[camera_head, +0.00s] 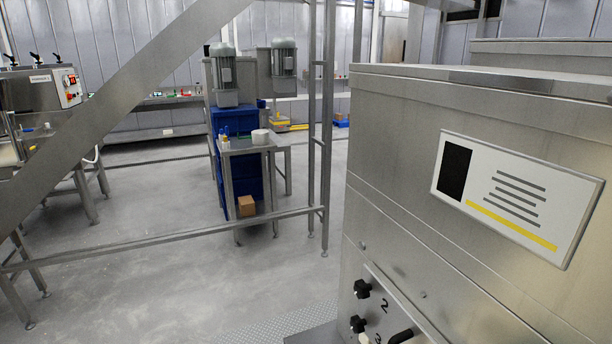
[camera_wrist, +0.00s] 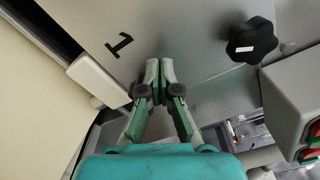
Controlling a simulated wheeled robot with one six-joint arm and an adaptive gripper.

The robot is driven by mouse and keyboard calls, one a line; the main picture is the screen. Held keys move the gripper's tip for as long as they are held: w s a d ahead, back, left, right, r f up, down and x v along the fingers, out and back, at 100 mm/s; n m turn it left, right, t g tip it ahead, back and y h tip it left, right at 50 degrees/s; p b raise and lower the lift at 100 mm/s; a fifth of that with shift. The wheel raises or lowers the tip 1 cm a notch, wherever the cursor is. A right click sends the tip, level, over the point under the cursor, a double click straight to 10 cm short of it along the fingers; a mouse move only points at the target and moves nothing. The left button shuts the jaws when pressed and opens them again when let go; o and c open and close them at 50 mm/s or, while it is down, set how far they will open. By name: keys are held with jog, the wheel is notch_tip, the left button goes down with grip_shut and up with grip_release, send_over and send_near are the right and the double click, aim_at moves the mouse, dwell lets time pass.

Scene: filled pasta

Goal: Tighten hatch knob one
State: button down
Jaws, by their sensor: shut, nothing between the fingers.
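A black lobed knob (camera_wrist: 251,41) with a white mark sits on a grey metal panel (camera_wrist: 190,25) in the upper right of the wrist view. A black numeral 1 (camera_wrist: 119,44) is on the same panel, to the left of the knob. My gripper (camera_wrist: 159,66) has its green fingertips together and empty. In the picture, the fingertips lie between the numeral and the knob, below and left of the knob, and apart from it. Whether they touch the panel I cannot tell. My gripper is not in the head view.
A grey box (camera_wrist: 298,88) with red and green switches stands close on the right in the wrist view. A pale bar (camera_wrist: 97,80) is at left.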

jog(key=v, duration=0.6)
dwell(0.3)
jog(key=shift+r, duration=0.1)
jog(key=shift+w, duration=0.1)
